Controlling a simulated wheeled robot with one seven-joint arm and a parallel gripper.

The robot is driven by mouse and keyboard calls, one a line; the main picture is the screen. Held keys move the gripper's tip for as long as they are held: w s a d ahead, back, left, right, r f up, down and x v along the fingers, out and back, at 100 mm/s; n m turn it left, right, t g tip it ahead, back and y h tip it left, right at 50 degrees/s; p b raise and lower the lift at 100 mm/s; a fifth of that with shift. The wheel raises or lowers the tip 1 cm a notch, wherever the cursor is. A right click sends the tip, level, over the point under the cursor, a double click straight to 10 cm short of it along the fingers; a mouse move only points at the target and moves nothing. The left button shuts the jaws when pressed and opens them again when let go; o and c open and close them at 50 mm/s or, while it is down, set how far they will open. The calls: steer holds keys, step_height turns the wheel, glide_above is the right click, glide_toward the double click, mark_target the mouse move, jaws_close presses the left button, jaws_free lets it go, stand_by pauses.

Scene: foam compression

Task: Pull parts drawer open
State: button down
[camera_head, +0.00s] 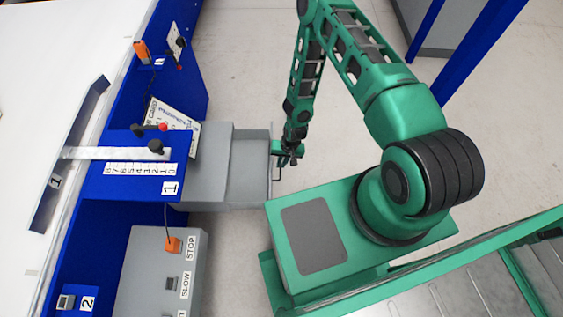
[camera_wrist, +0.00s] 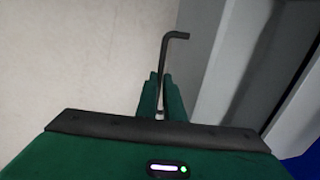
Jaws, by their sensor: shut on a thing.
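The grey parts drawer (camera_head: 249,168) shows in the head view, pulled out from its grey cabinet (camera_head: 206,165), with its inside visible and looking empty. A thin dark bar handle (camera_head: 278,168) is on the drawer's right-hand front. My gripper (camera_head: 290,158) is at this front, shut on the handle. In the wrist view the dark bent handle (camera_wrist: 176,36) runs up from between the green fingers (camera_wrist: 161,95), with the grey drawer front (camera_wrist: 215,60) to its right. The exact contact between fingers and handle is partly hidden by the gripper body.
A blue bench with a numbered scale (camera_head: 140,169) and a lever with a red knob (camera_head: 163,127) stands left of the cabinet. A grey control box (camera_head: 160,270) with an orange switch is below. Bare floor (camera_head: 340,150) lies right of the drawer. A blue post (camera_head: 480,60) stands at upper right.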

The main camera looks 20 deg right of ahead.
steer(key=c, duration=1.9)
jaws_free()
step_height(320, 180, up, 10)
steer(key=d, duration=0.2)
steer(key=shift+s+r, duration=0.25)
